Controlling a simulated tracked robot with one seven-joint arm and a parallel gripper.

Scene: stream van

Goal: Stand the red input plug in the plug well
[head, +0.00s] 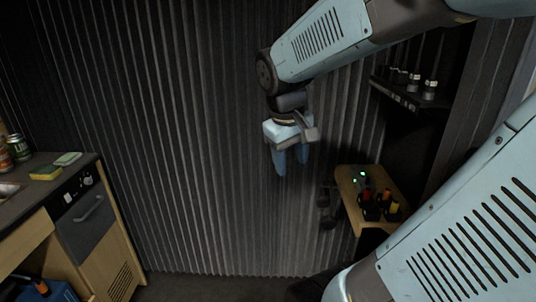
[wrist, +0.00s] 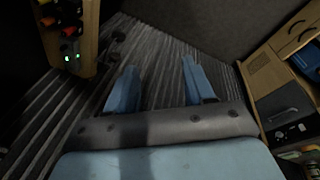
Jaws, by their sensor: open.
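Small plugs with coloured tops stand in dark holders on a wooden ledge at the right. A red one (head: 366,195) shows there beside orange and yellow ones. In the wrist view, a red plug top (wrist: 69,31) is at the upper left. I cannot tell for sure which is the input plug or which dark holder is the plug well. My gripper (head: 291,166) hangs in the air with its blue fingers pointing down, left of the ledge and above it. In the wrist view, my gripper (wrist: 158,66) is open, with nothing between its fingers.
The wooden ledge (head: 350,203) carries green lights (head: 363,174) near its back. A dark shelf (head: 398,91) with several small items hangs above it. A counter (head: 88,172) with a sponge (head: 46,173) stands at the left. A ribbed dark curtain (head: 190,130) fills the back.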

